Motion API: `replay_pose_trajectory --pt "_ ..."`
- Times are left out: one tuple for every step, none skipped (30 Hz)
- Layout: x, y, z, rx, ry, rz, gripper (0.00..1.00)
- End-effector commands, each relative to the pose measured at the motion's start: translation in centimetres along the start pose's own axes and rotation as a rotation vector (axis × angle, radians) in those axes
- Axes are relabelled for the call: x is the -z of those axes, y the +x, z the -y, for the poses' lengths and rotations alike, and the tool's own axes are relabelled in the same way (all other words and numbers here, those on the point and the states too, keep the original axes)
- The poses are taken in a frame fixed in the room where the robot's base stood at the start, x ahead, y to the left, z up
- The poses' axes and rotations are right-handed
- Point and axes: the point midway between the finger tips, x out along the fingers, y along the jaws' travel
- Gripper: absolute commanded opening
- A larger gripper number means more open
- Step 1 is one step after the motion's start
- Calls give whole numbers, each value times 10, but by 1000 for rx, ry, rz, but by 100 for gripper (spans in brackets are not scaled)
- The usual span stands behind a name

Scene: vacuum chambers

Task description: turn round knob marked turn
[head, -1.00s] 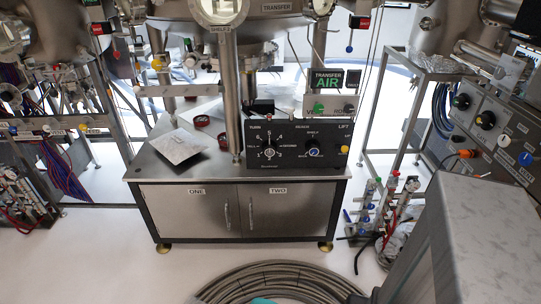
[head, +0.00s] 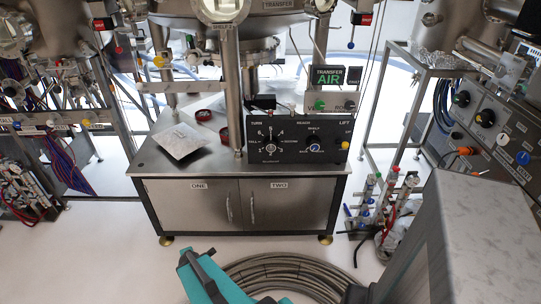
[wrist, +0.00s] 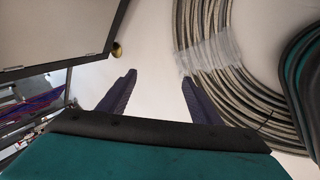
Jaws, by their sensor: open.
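The round knob (head: 270,148) sits at the left of a black control panel (head: 292,158), under the word TURN. Its dial has several markings around it. A second round knob (head: 314,144) is to its right on the same panel. My gripper (wrist: 157,85) shows in the wrist view with two dark fingers spread apart and nothing between them. It is over the floor near the cabinet's foot, low and well away from the knob. In the head view, teal parts of my arm show at the bottom; the fingertips are not clear there.
The panel stands on a metal cabinet (head: 240,206) with doors marked ONE and TWO. A coiled hose (head: 300,272) lies on the floor in front; it also shows in the wrist view (wrist: 215,50). Valves and fittings (head: 385,205) stand right of the cabinet. A plate (head: 180,141) lies on the cabinet top.

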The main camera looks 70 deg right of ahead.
Motion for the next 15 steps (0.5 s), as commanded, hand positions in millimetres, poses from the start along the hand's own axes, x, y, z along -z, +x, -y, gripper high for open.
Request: replay_pose_trajectory --pt "-16 -4 -16 -43 -35 11 58" --pt "-24 -5 -25 -70 -61 18 58" --pt "-36 -8 -37 -106 -98 30 58" --pt "-44 -10 -46 -132 -126 40 58" --pt "-53 -12 -54 -159 -152 52 58" --pt "-66 -16 -66 -193 -190 70 58" --pt "-75 -19 -74 -217 -218 84 58" --pt "-85 -22 -82 -241 -246 101 58" --pt "-98 -27 -92 -273 -284 125 58" --pt "-107 -31 -100 -296 -313 144 58" --pt "-118 -35 -107 -318 -340 165 58" --pt "-131 -41 -116 -346 -378 195 58" --pt "-142 -46 -123 -366 -405 219 58" --pt "-152 -51 -130 -385 -433 244 58" --pt "-167 -58 -138 -408 -470 282 58"
